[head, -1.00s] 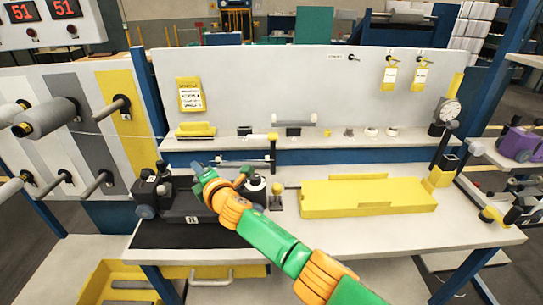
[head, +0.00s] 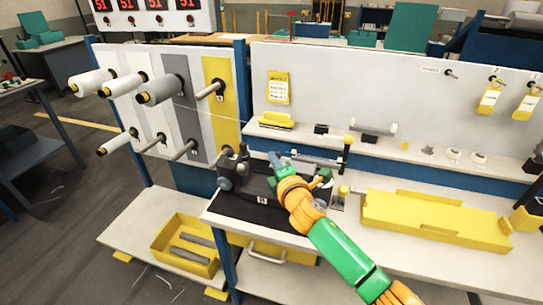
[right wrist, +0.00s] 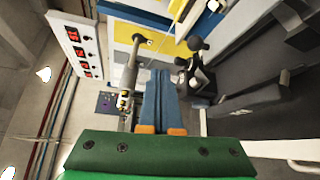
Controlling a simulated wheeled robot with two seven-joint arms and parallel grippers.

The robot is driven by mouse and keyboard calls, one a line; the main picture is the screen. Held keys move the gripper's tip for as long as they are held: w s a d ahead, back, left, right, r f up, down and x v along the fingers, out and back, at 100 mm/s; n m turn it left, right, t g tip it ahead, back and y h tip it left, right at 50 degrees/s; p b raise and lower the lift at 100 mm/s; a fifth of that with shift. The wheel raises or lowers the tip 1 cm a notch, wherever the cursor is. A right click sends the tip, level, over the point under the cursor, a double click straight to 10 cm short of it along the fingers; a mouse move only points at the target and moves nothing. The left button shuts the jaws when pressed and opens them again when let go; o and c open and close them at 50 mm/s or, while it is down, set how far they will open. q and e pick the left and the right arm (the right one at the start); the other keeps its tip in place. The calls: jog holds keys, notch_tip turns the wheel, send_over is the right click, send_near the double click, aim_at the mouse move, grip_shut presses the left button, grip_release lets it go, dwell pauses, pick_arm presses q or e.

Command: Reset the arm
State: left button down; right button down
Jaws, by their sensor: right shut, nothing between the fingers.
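My right arm, green and orange, reaches in from the lower right in the head view. Its gripper (head: 277,160) is over the black fixture (head: 262,186) on the workbench (head: 229,213). In the right wrist view my right gripper (right wrist: 158,72) shows as two blue fingers pressed together, with nothing between them. Whether it touches the fixture cannot be told. My left gripper is in neither current view.
A spool panel (head: 145,118) with several rolls on pegs stands left of the bench. A yellow tray (head: 435,218) lies on the bench to the right. A yellow bin (head: 160,240) sits on the low shelf.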

jog(key=s+r, duration=0.4)
jog(key=s, duration=0.2)
jog(key=s+d+f+m+g+h, duration=0.2)
jog(key=s+d+f+m, duration=0.25)
jog(key=f+m, duration=0.2)
jog(key=s+d+f+m+g+h, duration=0.1)
jog(key=s+d+f+m+g, duration=0.2)
jog(key=s+f+m, duration=0.35)
jog(key=s+d+f+m+g+h, duration=0.1)
jog(key=s+d+f+m+g, duration=0.35)
jog(key=s, duration=0.65)
jog(key=s+d+f+m+g+h, duration=0.1)
jog(key=s+d+f+m+g, duration=0.2)
jog(key=s+d+f+m, duration=0.5)
notch_tip(320, 180, down, 8)
jog(key=s+a+n, duration=0.2)
jog(key=n, duration=0.1)
jog(key=s+d+f+g, duration=0.2)
jog(key=s+f, duration=1.2)
jog(key=f, duration=0.2)
jog(key=shift+d+f+n, duration=0.15)
jog(key=shift+f+n, duration=0.2)
